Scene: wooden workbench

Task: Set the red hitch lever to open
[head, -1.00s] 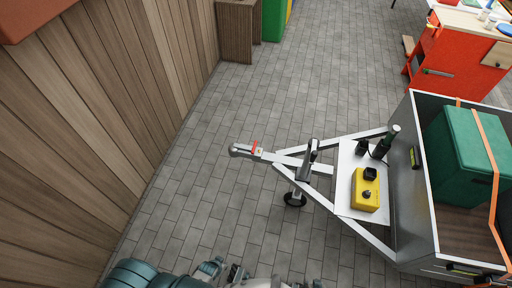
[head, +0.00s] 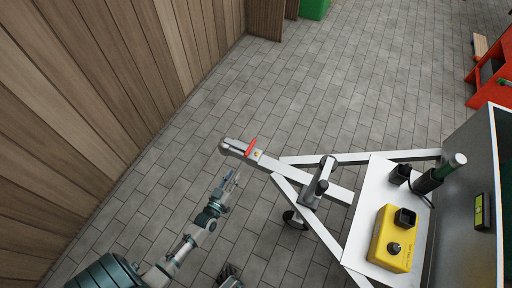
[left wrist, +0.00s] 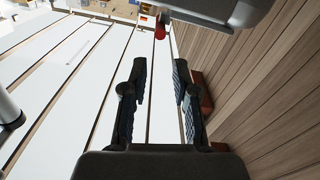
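The red hitch lever (head: 251,146) sits on the grey hitch coupler (head: 234,147) at the front end of the trailer's drawbar. In the head view it slants across the bar; I cannot tell its exact angle. My left gripper (head: 232,178) is below the coupler in the picture, apart from the lever. In the left wrist view its two dark fingers (left wrist: 159,75) are parted with nothing between them. The red lever (left wrist: 161,27) shows there beyond the fingertips, with the grey coupler (left wrist: 220,12) at top right.
A jockey wheel (head: 293,219) and its post stand behind the coupler. A yellow box (head: 396,240) sits on the white drawbar plate (head: 370,190). A wooden wall (head: 100,110) runs along the left. The paved floor (head: 330,80) beyond the hitch is clear.

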